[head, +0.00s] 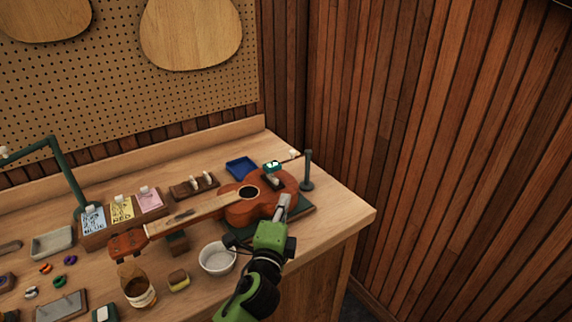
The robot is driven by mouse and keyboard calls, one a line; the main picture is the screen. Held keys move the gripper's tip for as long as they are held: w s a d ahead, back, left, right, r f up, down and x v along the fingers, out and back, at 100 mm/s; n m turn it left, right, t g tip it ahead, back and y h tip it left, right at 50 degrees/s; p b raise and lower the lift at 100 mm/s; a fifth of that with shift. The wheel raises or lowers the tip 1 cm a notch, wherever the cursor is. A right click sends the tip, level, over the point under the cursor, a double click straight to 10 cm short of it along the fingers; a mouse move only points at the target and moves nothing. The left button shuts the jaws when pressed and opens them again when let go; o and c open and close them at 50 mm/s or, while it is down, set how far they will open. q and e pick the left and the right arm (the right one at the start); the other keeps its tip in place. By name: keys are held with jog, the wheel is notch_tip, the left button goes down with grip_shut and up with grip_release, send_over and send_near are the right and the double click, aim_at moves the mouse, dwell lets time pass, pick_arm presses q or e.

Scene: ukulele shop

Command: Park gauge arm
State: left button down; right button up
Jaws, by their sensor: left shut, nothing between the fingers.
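A dark green post (308,172) stands on a round base at the bench's right end. A thin gauge arm (284,160) reaches left from it to a small teal gauge (272,166) with a pale face. The gauge is over the lower body of the brown ukulele (237,207); I cannot tell if it touches. A pale knob (293,153) shows near the post. My left gripper (287,198) is shut and empty, beside the ukulele's near right edge and in front of the post. My right gripper is out of view.
The ukulele lies on a dark green mat (300,222), its neck pointing left. A white bowl (217,258), amber jar (137,287) and small block (179,281) stand in front. A blue tray (241,168) is behind. The bench's right corner (352,212) is clear.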

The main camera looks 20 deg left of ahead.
pick_arm(q)
jog(key=s, duration=0.1)
jog(key=p, duration=0.2)
send_near(286, 161)
jog(key=d, duration=0.3)
jog(key=w+a, duration=0.2)
jog(key=w, duration=0.1)
jog(key=shift+w+a, duration=0.15)
jog(key=shift+a, duration=0.1)
jog(key=shift+w+a+p, duration=0.25)
jog(key=shift+a+p, duration=0.05)
jog(key=shift+a, duration=0.05)
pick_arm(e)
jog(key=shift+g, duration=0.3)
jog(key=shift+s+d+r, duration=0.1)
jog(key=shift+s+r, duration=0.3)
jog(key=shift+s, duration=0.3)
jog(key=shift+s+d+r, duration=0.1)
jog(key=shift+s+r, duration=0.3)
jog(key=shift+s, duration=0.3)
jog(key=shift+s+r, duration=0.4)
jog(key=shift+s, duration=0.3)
pick_arm(q)
jog(key=shift+a, duration=0.2)
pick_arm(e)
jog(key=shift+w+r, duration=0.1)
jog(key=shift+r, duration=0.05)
